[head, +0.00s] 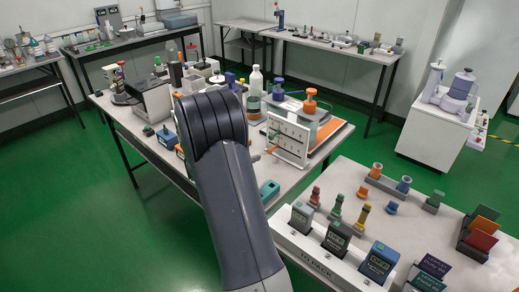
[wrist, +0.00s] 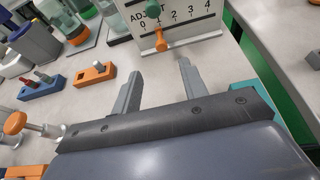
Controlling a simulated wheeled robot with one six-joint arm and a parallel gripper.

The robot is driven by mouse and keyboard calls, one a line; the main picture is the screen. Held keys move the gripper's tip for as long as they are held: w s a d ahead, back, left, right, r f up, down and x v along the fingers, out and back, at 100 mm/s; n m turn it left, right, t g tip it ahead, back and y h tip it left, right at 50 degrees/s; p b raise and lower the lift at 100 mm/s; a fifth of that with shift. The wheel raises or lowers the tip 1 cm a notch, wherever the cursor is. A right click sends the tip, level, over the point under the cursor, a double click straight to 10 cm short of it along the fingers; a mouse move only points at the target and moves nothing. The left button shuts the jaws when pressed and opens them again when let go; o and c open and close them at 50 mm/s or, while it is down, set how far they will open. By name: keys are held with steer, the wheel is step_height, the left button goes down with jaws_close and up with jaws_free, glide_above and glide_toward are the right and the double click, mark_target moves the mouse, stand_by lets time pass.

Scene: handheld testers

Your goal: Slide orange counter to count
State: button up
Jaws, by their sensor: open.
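The orange counter (wrist: 160,40) is a small knob with a stem on the front of a white upright panel (wrist: 195,32) in the wrist view. It sits low on the panel, below a printed row of numerals 0 to 4, roughly under the 1. Part of a green knob (wrist: 127,12) shows above it, near the word ADJUST. The panel's top is cut off, and I cannot see a "count" label. My gripper (wrist: 161,69) is open and empty, its fingers apart and short of the orange counter. In the head view the white panel (head: 288,138) stands on the middle table; my arm hides the gripper.
An orange block (wrist: 95,75) and a blue block (wrist: 41,88) lie left of my fingers. A teal block (head: 269,188) lies near the table's front edge. A bottle (head: 255,82) stands behind the panel. A second table (head: 430,225) with several testers is at the right.

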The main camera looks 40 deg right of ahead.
mark_target(268, 151)
steer(key=x, duration=0.9)
steer(key=shift+d+f, duration=0.2)
steer(key=shift+d, duration=0.05)
steer(key=shift+s, duration=0.1)
jaws_close()
